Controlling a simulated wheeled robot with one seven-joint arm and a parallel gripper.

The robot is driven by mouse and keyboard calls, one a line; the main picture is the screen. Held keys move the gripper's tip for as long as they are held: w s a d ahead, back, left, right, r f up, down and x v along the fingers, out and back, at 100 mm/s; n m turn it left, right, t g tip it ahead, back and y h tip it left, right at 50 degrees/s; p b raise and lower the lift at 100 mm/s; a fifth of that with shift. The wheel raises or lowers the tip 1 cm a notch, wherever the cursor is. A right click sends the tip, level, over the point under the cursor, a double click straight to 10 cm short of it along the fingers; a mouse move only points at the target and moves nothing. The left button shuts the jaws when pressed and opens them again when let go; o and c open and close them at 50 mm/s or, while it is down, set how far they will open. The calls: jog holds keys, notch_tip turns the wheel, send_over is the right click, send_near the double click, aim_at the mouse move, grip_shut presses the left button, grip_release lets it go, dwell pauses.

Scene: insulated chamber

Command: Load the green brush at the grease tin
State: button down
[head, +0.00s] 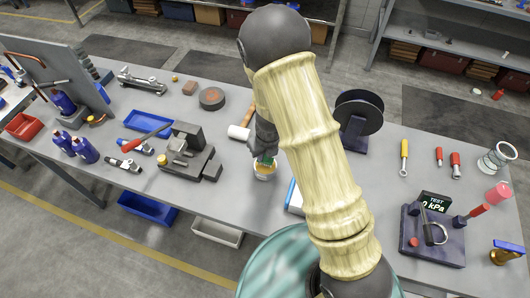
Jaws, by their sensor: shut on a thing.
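My gripper (265,153) is mostly hidden behind my own arm near the middle of the table. It is shut on the green brush (266,159), of which only a small green part shows below the fingers. The grease tin (264,176) is a small whitish tin with yellow-orange content, standing near the table's front edge. The brush is right over the tin's opening. Its lower end is not visible, so I cannot tell how deep it reaches.
A dark vise (190,155) stands farther left, and a black reel (358,115) stands behind on the right. A blue-edged white item (294,197) lies right of the tin, partly behind my arm.

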jog(key=shift+f+b, duration=0.3)
jog(key=shift+f, duration=0.25)
dwell(2.3)
jog(key=shift+s, duration=0.1)
notch_tip(320, 180, up, 7)
jog(key=p, duration=0.7)
jog(key=shift+r+p, duration=0.1)
jog(key=shift+p, duration=0.25)
dwell(0.8)
